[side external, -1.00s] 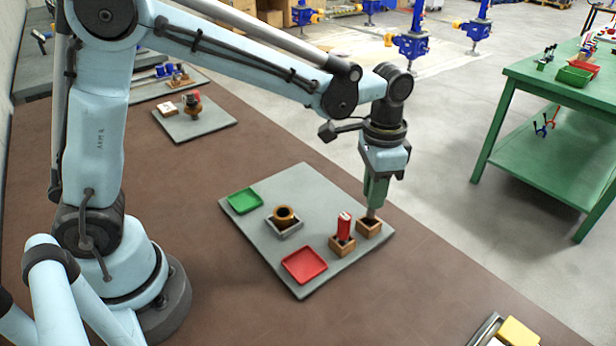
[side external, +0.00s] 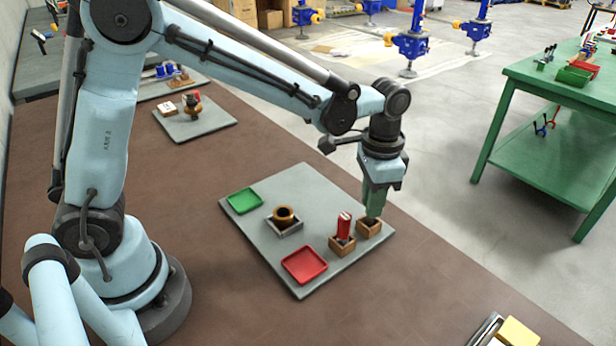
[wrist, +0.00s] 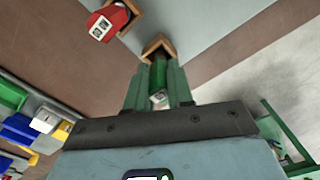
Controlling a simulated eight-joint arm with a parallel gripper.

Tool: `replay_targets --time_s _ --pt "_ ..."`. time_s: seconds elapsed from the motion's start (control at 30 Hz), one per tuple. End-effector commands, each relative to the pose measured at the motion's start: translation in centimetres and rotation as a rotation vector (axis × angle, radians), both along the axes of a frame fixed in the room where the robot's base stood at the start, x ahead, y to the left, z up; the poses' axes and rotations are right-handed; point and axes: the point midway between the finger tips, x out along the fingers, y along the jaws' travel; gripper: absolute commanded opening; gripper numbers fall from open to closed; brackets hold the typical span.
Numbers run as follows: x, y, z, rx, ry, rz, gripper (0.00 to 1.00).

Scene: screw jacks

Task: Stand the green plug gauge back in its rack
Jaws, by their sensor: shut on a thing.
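My gripper (side external: 374,210) points down over the right wooden rack box (side external: 369,229), at the right corner of the grey board. Its green fingers are shut on the green plug gauge (wrist: 159,80), whose pale-labelled end shows between them in the wrist view. The gauge's lower end is at or inside the box (wrist: 158,44); the fingers and box walls hide how deep it sits. The red plug gauge (side external: 344,226) stands in the neighbouring wooden box (side external: 342,246) and also shows in the wrist view (wrist: 108,20).
A second board (side external: 200,128) lies further back. A green bench (side external: 540,120) stands apart at right.

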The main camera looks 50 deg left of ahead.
Motion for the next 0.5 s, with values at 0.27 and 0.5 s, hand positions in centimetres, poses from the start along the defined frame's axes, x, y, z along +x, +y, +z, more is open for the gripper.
replay_targets --time_s 0.27,0.5 --pt "0.0 0.0 -0.6 0.0 0.0 0.0 0.0" --pt "0.0 0.0 -1.2 0.0 0.0 0.0 0.0"
